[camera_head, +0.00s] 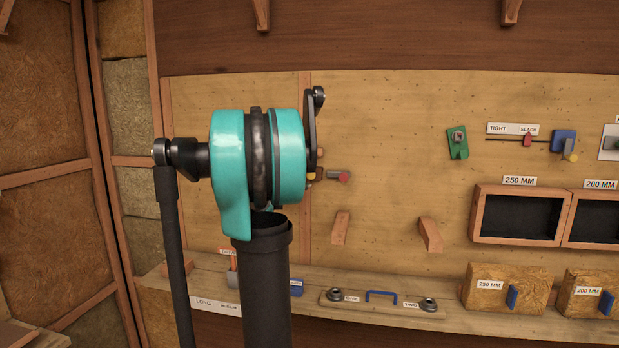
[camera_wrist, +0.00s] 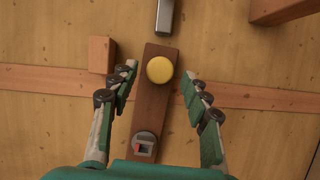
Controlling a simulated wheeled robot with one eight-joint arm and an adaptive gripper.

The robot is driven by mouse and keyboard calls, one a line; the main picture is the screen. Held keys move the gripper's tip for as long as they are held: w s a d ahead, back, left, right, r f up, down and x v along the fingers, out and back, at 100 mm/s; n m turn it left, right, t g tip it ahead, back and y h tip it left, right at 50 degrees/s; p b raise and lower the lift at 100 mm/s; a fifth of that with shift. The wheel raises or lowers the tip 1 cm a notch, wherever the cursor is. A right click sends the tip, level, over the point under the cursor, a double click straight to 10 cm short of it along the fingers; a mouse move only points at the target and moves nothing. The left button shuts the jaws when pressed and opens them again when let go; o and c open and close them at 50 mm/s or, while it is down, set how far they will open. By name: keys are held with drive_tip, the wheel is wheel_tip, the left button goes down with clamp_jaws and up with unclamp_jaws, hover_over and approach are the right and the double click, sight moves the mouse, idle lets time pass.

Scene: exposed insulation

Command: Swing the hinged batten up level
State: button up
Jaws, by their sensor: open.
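The hinged batten (camera_wrist: 152,105) is a brown bar in the wrist view, with a round yellow knob (camera_wrist: 160,70) near its far end. At its near end is a grey round pivot (camera_wrist: 145,146) with a red mark. My gripper (camera_wrist: 159,75) is open, its fingers on either side of the batten and knob with gaps showing. In the head view the yellow knob (camera_head: 311,176) just shows past my teal wrist, which hides most of the batten. Going by the stud in both views, the batten lies nearly level, its knob end slightly lower.
A small wooden block (camera_wrist: 102,55) sits beside the batten's knob end. A grey peg (camera_wrist: 165,16) lies just beyond that end; its red tip (camera_head: 343,176) shows in the head view. Wooden brackets (camera_head: 341,228) stand below. A shelf (camera_head: 450,320) holds labelled pieces.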

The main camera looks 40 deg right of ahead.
drive_tip(key=v, duration=0.9)
drive_tip(key=shift+w+d+f, duration=0.1)
drive_tip(key=shift+w+f, duration=0.05)
drive_tip(key=shift+w, duration=0.05)
drive_tip(key=c, duration=0.4)
drive_tip(key=w+f+n+h, duration=0.1)
drive_tip(key=f+n+h, duration=0.1)
drive_tip(key=f+n, duration=0.1)
drive_tip(key=w+d+f+n, duration=0.1)
drive_tip(key=f, duration=0.1)
drive_tip(key=shift+w+f+n+t+h, duration=0.15)
drive_tip(key=shift+w+n+t+h, duration=0.15)
drive_tip(key=shift+w+h, duration=0.1)
clamp_jaws()
wheel_tip(320, 180, down, 6)
drive_tip(key=a+n+t+h, duration=0.1)
drive_tip(key=a+n+h, duration=0.15)
drive_tip(key=n, duration=0.35)
drive_tip(key=d+r, duration=0.7)
drive_tip(key=d, duration=0.2)
drive_tip(key=shift+w+d+r+n+t, duration=0.3)
drive_tip(key=shift+d+n+t, duration=0.1)
